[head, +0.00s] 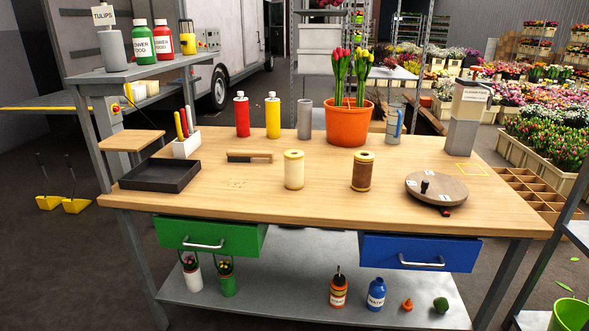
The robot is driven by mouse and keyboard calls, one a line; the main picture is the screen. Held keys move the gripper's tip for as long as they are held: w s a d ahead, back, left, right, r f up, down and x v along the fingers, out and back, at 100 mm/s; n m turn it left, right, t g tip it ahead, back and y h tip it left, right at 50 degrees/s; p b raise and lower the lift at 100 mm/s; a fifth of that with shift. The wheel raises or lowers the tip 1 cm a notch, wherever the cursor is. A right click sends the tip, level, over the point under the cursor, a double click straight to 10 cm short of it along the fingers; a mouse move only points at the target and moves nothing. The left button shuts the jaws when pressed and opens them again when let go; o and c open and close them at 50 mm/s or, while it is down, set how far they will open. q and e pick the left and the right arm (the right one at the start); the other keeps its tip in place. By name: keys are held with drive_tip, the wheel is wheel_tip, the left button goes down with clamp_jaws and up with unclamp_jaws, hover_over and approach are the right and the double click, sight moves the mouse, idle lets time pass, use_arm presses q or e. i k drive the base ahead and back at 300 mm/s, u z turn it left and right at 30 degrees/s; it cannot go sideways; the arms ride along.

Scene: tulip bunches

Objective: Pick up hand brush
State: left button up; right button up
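The hand brush (250,155) lies on the wooden workbench (330,210), left of the middle and towards the back. Neither of my grippers shows in this view.
A black tray (160,175) and a white holder with coloured handles (187,147) stand left of the brush. Two spools, cream (294,170) and brown (362,171), stand to its right. Red (242,116) and yellow (273,117) bottles stand behind. Bare wood and small crumbs lie in front.

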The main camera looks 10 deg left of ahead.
sight(234, 156)
drive_tip(key=u, duration=1.7)
drive_tip(key=i, duration=1.7)
drive_tip(key=z, duration=1.2)
